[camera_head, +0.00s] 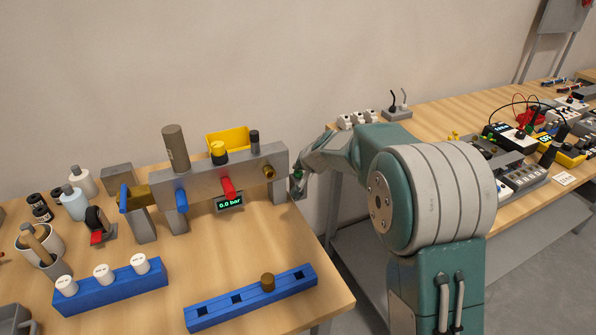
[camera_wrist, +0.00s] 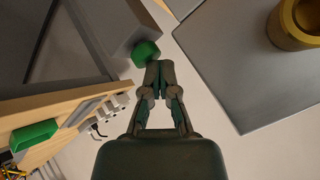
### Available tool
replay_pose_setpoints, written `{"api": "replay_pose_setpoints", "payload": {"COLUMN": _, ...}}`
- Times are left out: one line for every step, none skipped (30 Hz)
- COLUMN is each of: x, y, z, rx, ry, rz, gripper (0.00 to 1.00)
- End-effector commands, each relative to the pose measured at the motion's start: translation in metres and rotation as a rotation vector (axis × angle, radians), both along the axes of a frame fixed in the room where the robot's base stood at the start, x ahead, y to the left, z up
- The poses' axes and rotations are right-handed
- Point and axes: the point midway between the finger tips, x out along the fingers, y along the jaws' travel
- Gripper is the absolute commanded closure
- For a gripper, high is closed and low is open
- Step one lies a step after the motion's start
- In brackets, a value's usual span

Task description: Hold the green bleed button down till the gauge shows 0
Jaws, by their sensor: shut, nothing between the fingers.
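The gauge (camera_head: 229,203) hangs under the grey manifold (camera_head: 205,178) and its green digits read 0.0 bar. The green bleed button (camera_wrist: 146,52) is at the upper middle of the wrist view, just past my fingertips. In the head view a small green spot (camera_head: 298,176) shows at the manifold's right end, partly covered by my gripper. My gripper (camera_wrist: 157,68) is shut and empty, its fingertips at the button's edge, touching or very close. I cannot tell whether the button is pressed in.
The manifold carries a brass port (camera_head: 269,172), a red handle (camera_head: 228,187), a blue handle (camera_head: 181,200) and a dark cylinder (camera_head: 175,148). Blue racks (camera_head: 110,289) (camera_head: 215,313) stand in front. Bottles and a cup crowd the left. A second bench (camera_head: 440,125) with instruments is behind my arm.

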Motion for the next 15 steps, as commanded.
{"api": "replay_pose_setpoints", "payload": {"x": 0.000, "y": 0.001, "z": 0.003, "rx": 0.000, "ry": 0.000, "rz": 0.002, "gripper": 1.00}}
{"api": "replay_pose_setpoints", "payload": {"x": 0.000, "y": 0.001, "z": 0.004, "rx": 0.000, "ry": 0.000, "rz": 0.002, "gripper": 1.00}}
{"api": "replay_pose_setpoints", "payload": {"x": 0.000, "y": 0.001, "z": 0.006, "rx": 0.000, "ry": 0.000, "rz": 0.002, "gripper": 1.00}}
{"api": "replay_pose_setpoints", "payload": {"x": 0.000, "y": 0.001, "z": 0.008, "rx": 0.001, "ry": 0.000, "rz": 0.001, "gripper": 1.00}}
{"api": "replay_pose_setpoints", "payload": {"x": 0.000, "y": 0.001, "z": 0.009, "rx": 0.000, "ry": 0.000, "rz": 0.002, "gripper": 1.00}}
{"api": "replay_pose_setpoints", "payload": {"x": 0.000, "y": 0.001, "z": 0.011, "rx": -0.001, "ry": 0.000, "rz": 0.002, "gripper": 1.00}}
{"api": "replay_pose_setpoints", "payload": {"x": 0.000, "y": 0.001, "z": 0.013, "rx": 0.000, "ry": -0.001, "rz": 0.001, "gripper": 1.00}}
{"api": "replay_pose_setpoints", "payload": {"x": 0.000, "y": 0.001, "z": 0.014, "rx": 0.001, "ry": 0.000, "rz": 0.001, "gripper": 1.00}}
{"api": "replay_pose_setpoints", "payload": {"x": 0.000, "y": 0.001, "z": 0.015, "rx": -0.001, "ry": 0.000, "rz": 0.001, "gripper": 1.00}}
{"api": "replay_pose_setpoints", "payload": {"x": 0.000, "y": 0.001, "z": 0.016, "rx": -0.001, "ry": 0.000, "rz": 0.001, "gripper": 1.00}}
{"api": "replay_pose_setpoints", "payload": {"x": 0.000, "y": 0.001, "z": 0.016, "rx": -0.001, "ry": 0.000, "rz": 0.001, "gripper": 1.00}}
{"api": "replay_pose_setpoints", "payload": {"x": 0.000, "y": 0.001, "z": 0.016, "rx": -0.001, "ry": 0.000, "rz": 0.001, "gripper": 1.00}}
{"api": "replay_pose_setpoints", "payload": {"x": 0.000, "y": 0.001, "z": 0.016, "rx": -0.001, "ry": 0.000, "rz": 0.001, "gripper": 1.00}}
{"api": "replay_pose_setpoints", "payload": {"x": 0.000, "y": 0.001, "z": 0.016, "rx": -0.001, "ry": 0.000, "rz": 0.001, "gripper": 1.00}}
{"api": "replay_pose_setpoints", "payload": {"x": 0.000, "y": 0.001, "z": 0.016, "rx": -0.001, "ry": 0.000, "rz": 0.001, "gripper": 1.00}}
